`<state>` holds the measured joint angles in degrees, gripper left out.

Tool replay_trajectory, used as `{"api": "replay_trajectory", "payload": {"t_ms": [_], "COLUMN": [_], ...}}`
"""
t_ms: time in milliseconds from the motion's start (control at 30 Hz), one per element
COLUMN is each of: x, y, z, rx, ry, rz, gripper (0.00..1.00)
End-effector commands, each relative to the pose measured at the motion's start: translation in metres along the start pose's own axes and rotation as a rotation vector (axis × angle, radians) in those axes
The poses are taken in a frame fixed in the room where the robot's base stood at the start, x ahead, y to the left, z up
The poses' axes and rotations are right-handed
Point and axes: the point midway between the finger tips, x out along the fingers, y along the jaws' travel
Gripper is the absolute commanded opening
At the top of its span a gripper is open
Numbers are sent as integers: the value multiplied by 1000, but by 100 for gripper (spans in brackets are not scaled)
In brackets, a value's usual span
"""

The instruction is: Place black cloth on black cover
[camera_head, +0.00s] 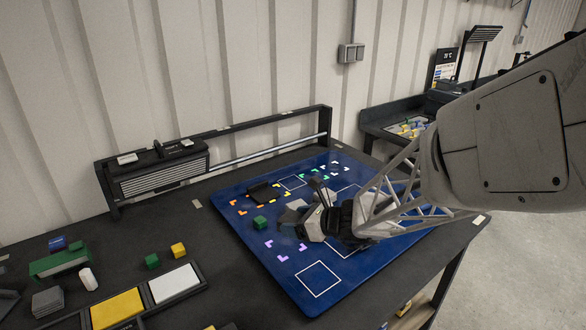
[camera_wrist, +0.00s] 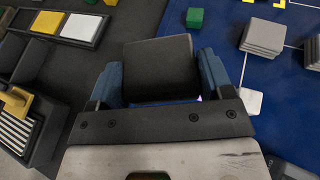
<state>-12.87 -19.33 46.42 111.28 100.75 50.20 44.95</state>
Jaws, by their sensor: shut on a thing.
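In the wrist view, my gripper (camera_wrist: 160,78) has its two blue fingers against the sides of a dark, block-like folded piece, the black cloth (camera_wrist: 158,62). In the head view, my gripper (camera_head: 312,222) is over the blue mat, and the cloth cannot be made out there.
The blue mat (camera_head: 232,204) carries a green cube (camera_head: 260,223) and a grey stack (camera_wrist: 263,38) close to my gripper. A tray with yellow and white pads (camera_head: 174,284) and small blocks are at the left. A black rack (camera_head: 155,172) stands behind.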

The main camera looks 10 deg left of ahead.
Motion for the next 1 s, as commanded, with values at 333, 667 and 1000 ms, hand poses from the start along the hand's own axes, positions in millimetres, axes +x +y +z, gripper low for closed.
{"api": "replay_trajectory", "payload": {"t_ms": [333, 667, 1000], "x": [31, 60, 90], "y": [-26, -49, -72], "z": [7, 8, 3], "rx": [-36, -71, -106], "ry": [0, 0, 0], "rz": [88, 172, 259], "gripper": [52, 52, 52]}}
